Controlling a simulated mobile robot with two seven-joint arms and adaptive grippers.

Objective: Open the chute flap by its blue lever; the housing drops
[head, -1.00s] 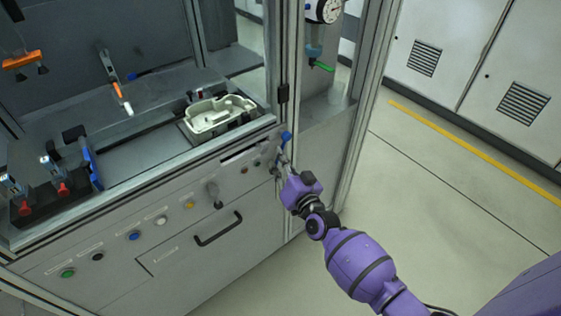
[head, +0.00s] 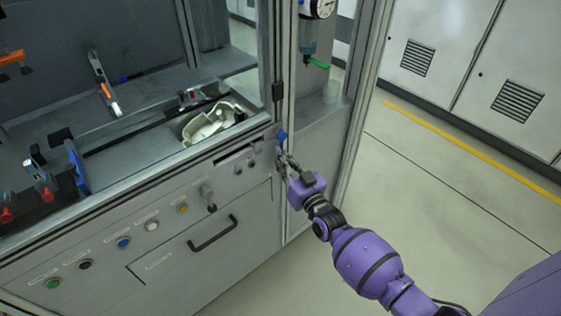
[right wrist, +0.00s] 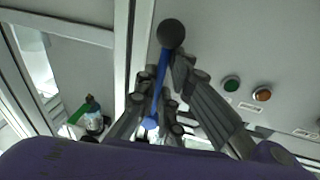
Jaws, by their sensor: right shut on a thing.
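The blue lever (head: 281,135) is on the machine's front right corner. In the right wrist view the blue lever (right wrist: 163,75) runs from a dark round hub to a rounded blue end, between my fingers. My right gripper (head: 284,160) is shut on it; the right gripper (right wrist: 160,92) hides part of the lever in the wrist view. The pale cream housing (head: 212,122) lies tilted and partly sunk in the opening behind the front rail. The flap itself cannot be made out. My left gripper is not in view.
A black drawer handle (head: 213,233) and several coloured buttons (head: 123,242) are on the front panel. A metal frame post (head: 362,100) stands right of the lever. The floor (head: 430,190) to the right is clear.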

